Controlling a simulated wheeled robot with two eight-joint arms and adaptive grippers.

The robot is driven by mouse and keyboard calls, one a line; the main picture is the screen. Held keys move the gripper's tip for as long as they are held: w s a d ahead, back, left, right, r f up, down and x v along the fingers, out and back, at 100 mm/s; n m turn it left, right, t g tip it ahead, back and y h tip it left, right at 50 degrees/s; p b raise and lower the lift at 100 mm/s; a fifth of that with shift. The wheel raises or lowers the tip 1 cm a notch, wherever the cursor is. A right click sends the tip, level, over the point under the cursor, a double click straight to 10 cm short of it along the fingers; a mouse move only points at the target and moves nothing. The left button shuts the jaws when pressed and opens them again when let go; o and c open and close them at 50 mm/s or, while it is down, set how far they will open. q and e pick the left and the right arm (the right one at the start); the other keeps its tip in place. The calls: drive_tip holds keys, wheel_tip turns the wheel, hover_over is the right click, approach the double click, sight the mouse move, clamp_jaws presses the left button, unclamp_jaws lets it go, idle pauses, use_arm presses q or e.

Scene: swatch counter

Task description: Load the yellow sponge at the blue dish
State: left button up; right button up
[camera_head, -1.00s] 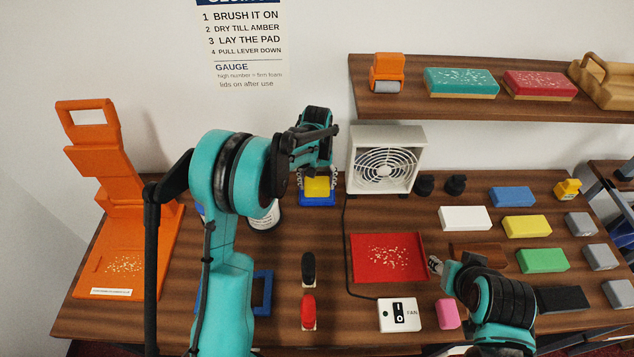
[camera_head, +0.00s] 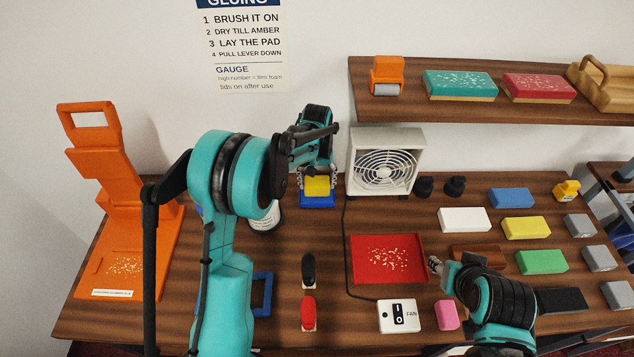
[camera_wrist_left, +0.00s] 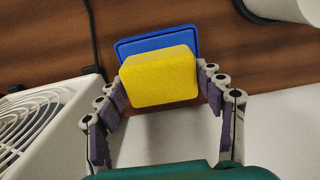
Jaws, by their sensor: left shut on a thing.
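The yellow sponge (camera_head: 317,187) is a small block between the fingers of my left gripper (camera_head: 317,178), and it also shows in the left wrist view (camera_wrist_left: 160,78). My left gripper (camera_wrist_left: 163,95) is shut on it. The blue dish (camera_head: 317,202) lies on the counter just under the sponge; its rim shows past the sponge in the left wrist view (camera_wrist_left: 158,38). The sponge covers most of the dish, and I cannot tell if they touch. My right gripper (camera_head: 435,264) is beside the red tray's right edge; its fingers are too small to read.
A white fan (camera_head: 385,165) stands right of the dish, and a white container (camera_head: 264,220) stands to its left. The red tray (camera_head: 360,268), a switch box (camera_head: 392,316) and several coloured blocks fill the right side. An orange press (camera_head: 120,220) stands at the left.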

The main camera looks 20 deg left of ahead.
sight(317, 181)
use_arm(q)
drive_tip(key=shift+r+p, duration=1.6)
drive_tip(key=shift+r, duration=1.3)
